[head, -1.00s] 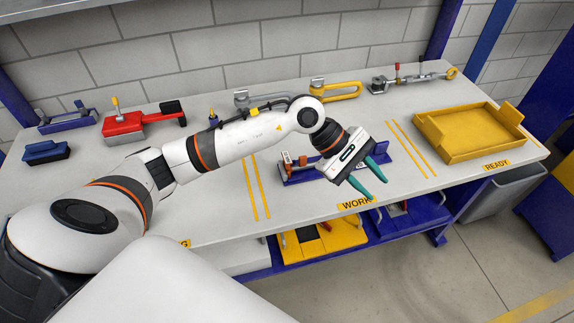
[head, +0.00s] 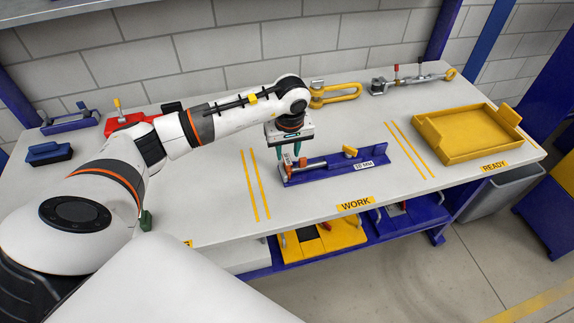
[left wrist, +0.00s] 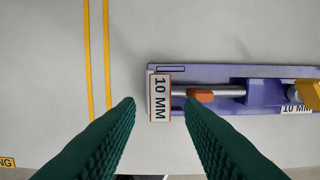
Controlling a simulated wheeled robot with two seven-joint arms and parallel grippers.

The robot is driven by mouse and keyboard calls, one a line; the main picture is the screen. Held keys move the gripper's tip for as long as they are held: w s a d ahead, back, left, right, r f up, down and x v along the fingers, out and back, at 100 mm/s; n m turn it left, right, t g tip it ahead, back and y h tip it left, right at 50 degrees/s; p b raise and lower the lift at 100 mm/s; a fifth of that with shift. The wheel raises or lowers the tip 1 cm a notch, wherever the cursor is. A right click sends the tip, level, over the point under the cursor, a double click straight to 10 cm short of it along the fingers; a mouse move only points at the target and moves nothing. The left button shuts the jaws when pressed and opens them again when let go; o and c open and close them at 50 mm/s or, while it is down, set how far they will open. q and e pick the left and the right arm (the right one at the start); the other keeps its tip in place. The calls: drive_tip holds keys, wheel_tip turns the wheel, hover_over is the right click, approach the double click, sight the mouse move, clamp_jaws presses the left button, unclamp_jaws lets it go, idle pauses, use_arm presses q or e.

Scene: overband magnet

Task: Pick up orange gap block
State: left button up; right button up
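The orange gap block (left wrist: 160,97) shows in the left wrist view as a narrow upright piece with an orange border and a white "10 MM" label. It stands at the left end of a blue fixture (left wrist: 215,72), against a metal rod. In the head view the fixture (head: 332,174) lies on the work area, and the block (head: 287,160) is partly hidden by my gripper. My left gripper (head: 289,151) points down over the block. Its green fingers are open, one on each side, with visible gaps to the block in the wrist view. My right gripper is not in view.
The fixture also carries an orange piece (left wrist: 200,95) on the rod and a yellow piece (head: 350,151). A yellow tray (head: 455,153) is at the right. A red clamp (head: 122,122) and a yellow shackle (head: 340,92) stand behind. The table front near WORK is clear.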

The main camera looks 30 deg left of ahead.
sight(287, 159)
use_arm(q)
drive_tip(key=shift+w+a+f+p, duration=0.15)
drive_tip(key=shift+f+p, duration=0.15)
drive_tip(key=shift+f, duration=0.9)
drive_tip(key=shift+w+a+f+p, duration=0.15)
drive_tip(key=shift+f+p, duration=0.15)
drive_tip(key=shift+f, duration=0.85)
clamp_jaws()
